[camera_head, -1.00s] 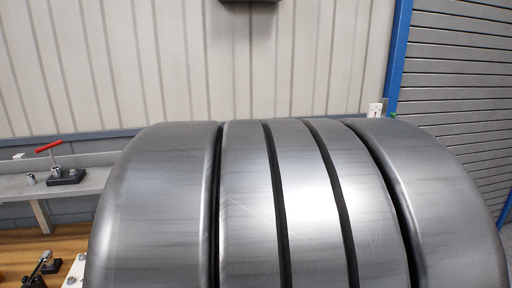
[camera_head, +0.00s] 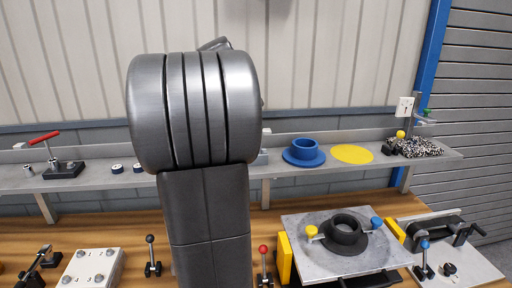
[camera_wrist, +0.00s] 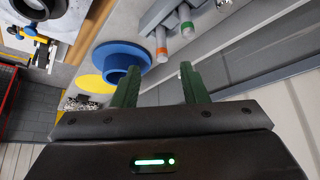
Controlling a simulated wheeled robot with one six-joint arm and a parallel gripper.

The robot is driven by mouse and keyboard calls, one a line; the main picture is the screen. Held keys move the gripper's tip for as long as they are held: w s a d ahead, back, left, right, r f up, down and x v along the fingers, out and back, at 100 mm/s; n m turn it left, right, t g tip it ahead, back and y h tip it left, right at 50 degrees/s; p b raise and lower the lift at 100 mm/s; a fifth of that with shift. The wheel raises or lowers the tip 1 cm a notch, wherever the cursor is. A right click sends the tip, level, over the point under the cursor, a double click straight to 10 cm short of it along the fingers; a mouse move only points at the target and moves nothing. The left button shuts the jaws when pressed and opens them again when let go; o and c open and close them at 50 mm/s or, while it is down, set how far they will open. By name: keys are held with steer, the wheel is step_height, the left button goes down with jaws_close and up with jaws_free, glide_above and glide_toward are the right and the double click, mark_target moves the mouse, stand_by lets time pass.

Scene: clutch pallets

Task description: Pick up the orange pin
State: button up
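The orange pin (camera_wrist: 161,42) shows in the wrist view as a grey cylinder with an orange band near its end. A similar pin with a green band (camera_wrist: 187,28) is beside it, to the right. Both are by a grey block (camera_wrist: 158,14) on the shelf. My gripper (camera_wrist: 157,72) has two dark green fingers spread apart, with nothing between them. The orange pin appears beyond the fingertips, apart from them. In the head view my arm hides the gripper and the pins.
The blue flanged ring (camera_head: 304,152) and yellow disc (camera_head: 352,154) lie on the shelf (camera_head: 283,171), near the pins. Below, the bench holds a metal plate (camera_head: 300,224) with a black ring (camera_head: 345,234), and red-knobbed (camera_head: 263,250) and black-knobbed (camera_head: 151,240) levers.

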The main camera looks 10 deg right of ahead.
steer(key=p+x, duration=0.2)
steer(key=x, duration=0.7)
steer(key=shift+w+f, duration=0.2)
steer(key=shift+c, duration=0.2)
jaws_close()
